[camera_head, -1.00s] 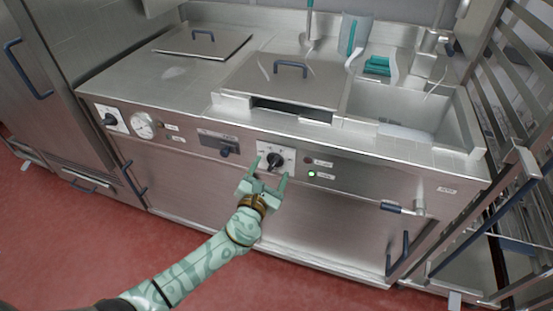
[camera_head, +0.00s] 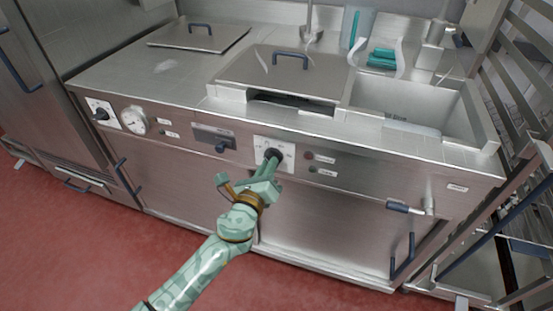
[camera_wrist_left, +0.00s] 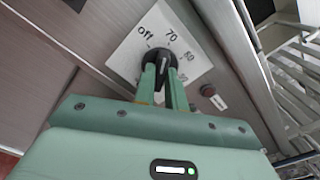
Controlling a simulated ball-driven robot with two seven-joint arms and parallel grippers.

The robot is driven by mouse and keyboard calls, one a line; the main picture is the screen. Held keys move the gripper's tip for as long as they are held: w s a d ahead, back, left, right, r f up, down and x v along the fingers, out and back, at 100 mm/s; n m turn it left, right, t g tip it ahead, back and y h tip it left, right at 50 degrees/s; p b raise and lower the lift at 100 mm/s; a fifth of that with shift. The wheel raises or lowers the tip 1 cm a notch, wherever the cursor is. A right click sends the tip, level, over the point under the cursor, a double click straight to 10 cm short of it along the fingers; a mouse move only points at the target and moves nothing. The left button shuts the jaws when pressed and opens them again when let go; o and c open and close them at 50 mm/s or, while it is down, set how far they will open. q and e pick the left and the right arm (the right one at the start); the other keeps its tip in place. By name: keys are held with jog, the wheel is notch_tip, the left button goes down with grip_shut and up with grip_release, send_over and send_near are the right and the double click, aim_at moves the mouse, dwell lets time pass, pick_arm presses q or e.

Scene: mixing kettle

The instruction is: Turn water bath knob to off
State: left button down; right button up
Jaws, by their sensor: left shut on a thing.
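The water bath knob (camera_head: 273,154) is black and sits on a white dial plate (camera_head: 287,153) on the front panel, below the lidded bath. In the left wrist view the knob (camera_wrist_left: 153,57) shows a pale mark, and the plate (camera_wrist_left: 126,57) reads "off", "70" and "80". The mark seems to lie between "off" and "70", but the fingers partly cover the dial. My left gripper (camera_head: 269,164) is shut on the knob, one finger on each side, as the left wrist view (camera_wrist_left: 163,82) also shows. My right gripper is not in view.
Left on the panel are another knob (camera_head: 101,114), a round gauge (camera_head: 134,119) and a dark control (camera_head: 221,147). A rack (camera_head: 530,190) stands at the right.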

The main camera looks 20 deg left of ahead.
pick_arm(q)
jog(key=n, duration=0.6)
jog(key=shift+f, duration=0.4)
jog(key=c, duration=1.8)
grip_release()
jog(key=shift+r+n, duration=0.35)
jog(key=shift+n, duration=0.75)
jog(key=o, duration=0.4)
jog(key=shift+o, duration=0.2)
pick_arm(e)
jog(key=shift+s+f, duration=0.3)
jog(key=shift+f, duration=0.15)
pick_arm(q)
jog(key=s, duration=0.7)
jog(key=shift+p, duration=0.4)
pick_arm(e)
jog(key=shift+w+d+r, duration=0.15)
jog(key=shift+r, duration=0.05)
pick_arm(q)
jog(key=shift+a+f, duration=0.1)
